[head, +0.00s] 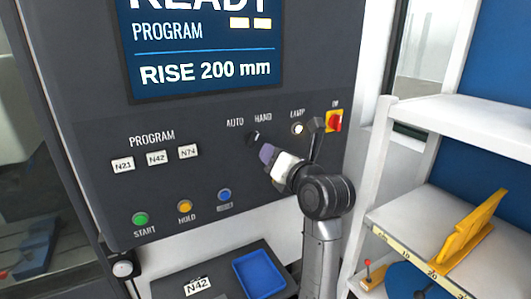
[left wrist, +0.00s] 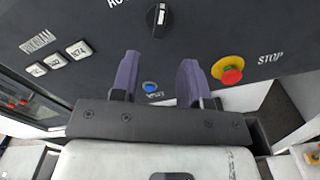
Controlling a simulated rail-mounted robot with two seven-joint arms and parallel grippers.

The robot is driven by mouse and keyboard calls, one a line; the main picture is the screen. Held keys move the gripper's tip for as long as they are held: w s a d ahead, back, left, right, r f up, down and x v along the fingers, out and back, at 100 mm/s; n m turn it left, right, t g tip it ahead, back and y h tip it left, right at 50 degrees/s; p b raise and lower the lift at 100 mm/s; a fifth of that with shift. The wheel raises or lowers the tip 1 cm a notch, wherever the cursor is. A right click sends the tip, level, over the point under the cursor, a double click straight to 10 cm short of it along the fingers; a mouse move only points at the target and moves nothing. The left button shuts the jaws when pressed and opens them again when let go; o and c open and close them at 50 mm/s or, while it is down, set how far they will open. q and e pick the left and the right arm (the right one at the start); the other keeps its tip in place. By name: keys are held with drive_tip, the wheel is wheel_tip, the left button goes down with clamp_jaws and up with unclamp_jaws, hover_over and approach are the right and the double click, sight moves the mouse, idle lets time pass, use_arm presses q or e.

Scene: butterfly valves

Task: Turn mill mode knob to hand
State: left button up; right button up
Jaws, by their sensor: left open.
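The mill mode knob (head: 252,138) is a small black dial on the dark panel, below the AUTO and HAND labels. In the left wrist view the knob (left wrist: 157,19) shows a white pointer line, near the top edge; which label it points to is hard to tell. My left gripper (head: 264,153) is just below and right of the knob in the head view. In the left wrist view its two purple fingers (left wrist: 158,58) are spread apart and empty, with the knob beyond the gap between their tips. It does not appear to touch the knob. My right gripper is not in view.
A lamp knob (head: 298,128) and a red-yellow switch (head: 335,121) sit right of the mode knob. A red stop button (left wrist: 231,71) is right of my fingers. Green, yellow and blue buttons (head: 224,195) line the lower panel. A white shelf (head: 440,120) stands at right.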

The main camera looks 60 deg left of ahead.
use_arm(q)
drive_tip(key=d, duration=0.4)
drive_tip(key=shift+s+d+b, duration=0.2)
drive_tip(key=shift+d+b, duration=0.1)
drive_tip(key=shift+b, duration=0.05)
idle(0.4)
